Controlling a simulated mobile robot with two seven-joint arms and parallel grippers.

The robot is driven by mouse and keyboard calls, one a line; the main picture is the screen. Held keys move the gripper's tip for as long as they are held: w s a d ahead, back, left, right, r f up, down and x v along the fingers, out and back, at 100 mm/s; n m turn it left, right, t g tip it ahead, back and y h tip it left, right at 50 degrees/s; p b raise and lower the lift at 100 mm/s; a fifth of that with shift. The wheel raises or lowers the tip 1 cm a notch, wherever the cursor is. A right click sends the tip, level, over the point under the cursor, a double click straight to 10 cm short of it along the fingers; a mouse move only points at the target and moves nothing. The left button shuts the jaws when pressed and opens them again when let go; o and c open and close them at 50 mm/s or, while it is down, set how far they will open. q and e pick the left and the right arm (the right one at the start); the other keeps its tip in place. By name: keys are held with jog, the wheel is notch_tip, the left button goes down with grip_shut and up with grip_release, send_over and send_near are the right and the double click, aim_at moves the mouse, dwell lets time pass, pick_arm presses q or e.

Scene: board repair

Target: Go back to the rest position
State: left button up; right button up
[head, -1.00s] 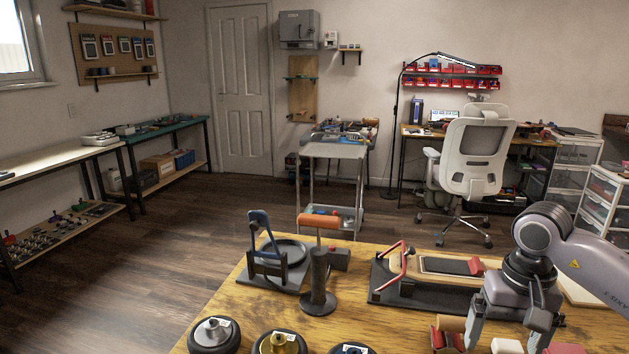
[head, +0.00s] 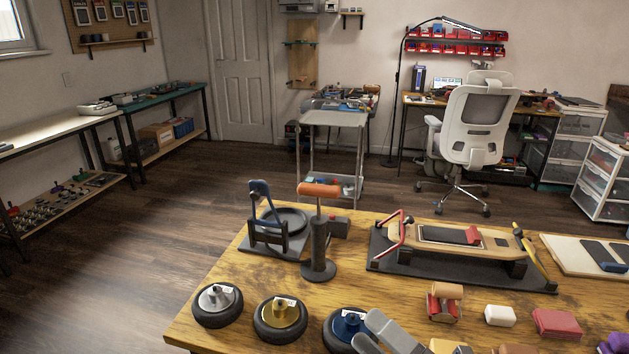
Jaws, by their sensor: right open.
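My right gripper (head: 365,328) shows only in part at the bottom edge of the head view. Its grey fingers are apart and point left, over or beside the wheel with a blue hub (head: 349,325). I see nothing between them. The rest of the right arm is out of frame. My left gripper is not in view. A wooden skateboard deck (head: 465,240) lies on a black stand, with a red-handled clamp bar (head: 391,232) at its left end.
Wheels with a silver hub (head: 217,298) and a gold hub (head: 280,313) line the near edge of the wooden table (head: 225,322). A post with an orange handle (head: 319,190) stands upright behind them. A truck part (head: 445,303), white block (head: 500,315) and red block (head: 557,324) lie right.

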jog(key=s+d+f+m+g+h, duration=0.1)
jog(key=s+d+f+m+h, duration=0.2)
jog(key=f+m, duration=0.4)
jog(key=s+d+f+m+g+h, duration=0.1)
jog(key=s+d+f+m+h, duration=0.3)
jog(key=f+m, duration=0.4)
jog(key=s+d+f+m+g+h, duration=0.2)
jog(key=s+d+f+m+h, duration=0.2)
jog(key=m, duration=0.8)
notch_tip(320, 180, down, 3)
jog(key=s+h, duration=0.2)
jog(key=shift+s+d+f+p, duration=0.15)
jog(key=shift+s+p, duration=0.15)
